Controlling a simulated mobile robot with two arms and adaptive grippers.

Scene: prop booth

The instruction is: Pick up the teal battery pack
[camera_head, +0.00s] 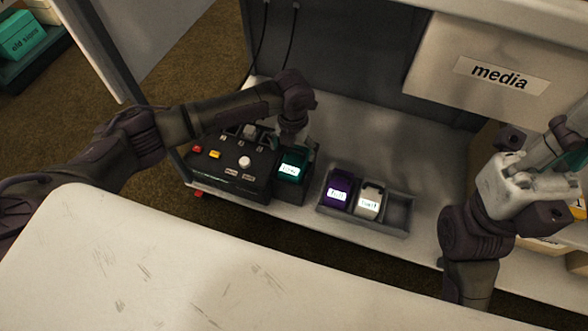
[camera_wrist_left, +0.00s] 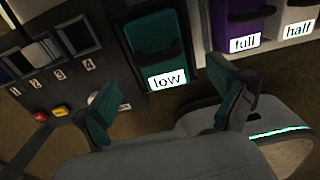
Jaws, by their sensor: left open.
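The teal battery pack (camera_head: 291,166) sits upright in a dark holder at the right end of a black control box. In the left wrist view the teal battery pack (camera_wrist_left: 152,38) shows a dark handle and a white label reading "low". My left gripper (camera_head: 297,137) is just behind and above it in the head view, partly hidden by its own wrist. In the left wrist view my left gripper (camera_wrist_left: 168,108) has its teal-padded fingers wide apart, with nothing between them. My right gripper (camera_head: 562,145) is far off at the right edge; its jaw opening is unclear.
A grey tray (camera_head: 398,220) holds a purple pack (camera_head: 336,190) labelled "full" and a white pack (camera_head: 369,199) labelled "half"; its right compartment is empty. The control box (camera_head: 228,172) has buttons and a white knob. A pale tabletop (camera_head: 180,270) fills the front. A "media" panel (camera_head: 490,60) stands behind.

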